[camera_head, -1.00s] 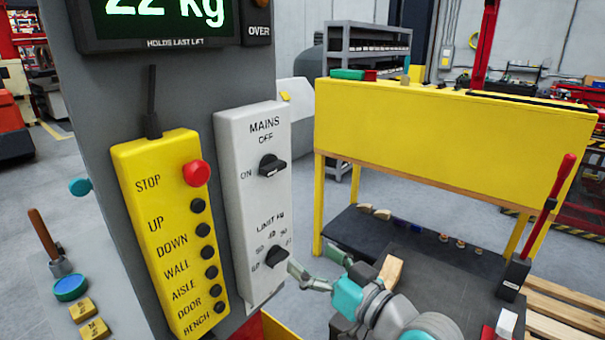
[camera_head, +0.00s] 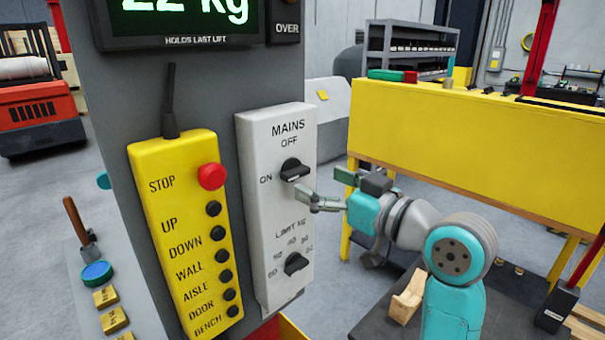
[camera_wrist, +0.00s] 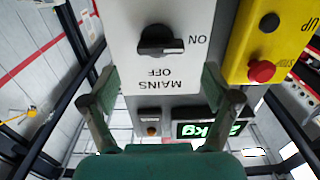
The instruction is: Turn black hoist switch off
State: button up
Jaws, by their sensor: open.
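The black mains switch (camera_head: 294,170) is a rotary knob high on a pale grey box (camera_head: 277,215) marked MAINS, with OFF above it and ON to its left. The wrist view shows this knob (camera_wrist: 160,42) upside down, its bar lying across and its pale mark toward ON. My gripper (camera_head: 308,197) is open and empty, just below and right of the knob in the head view. In the wrist view its fingers (camera_wrist: 160,78) are spread apart, with the knob ahead between them in the picture. I see no contact with the knob.
A second black knob, the weight limit dial (camera_head: 296,263), sits lower on the box. Left of it hangs a yellow pendant (camera_head: 185,230) with a red stop button (camera_head: 211,176) and several black buttons. A yellow bench (camera_head: 450,140) stands behind my arm at right.

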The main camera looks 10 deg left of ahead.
aim_at(300, 174)
jog(key=shift+x, duration=2.7)
jog(key=shift+c, duration=0.2)
jog(key=c, duration=1.1)
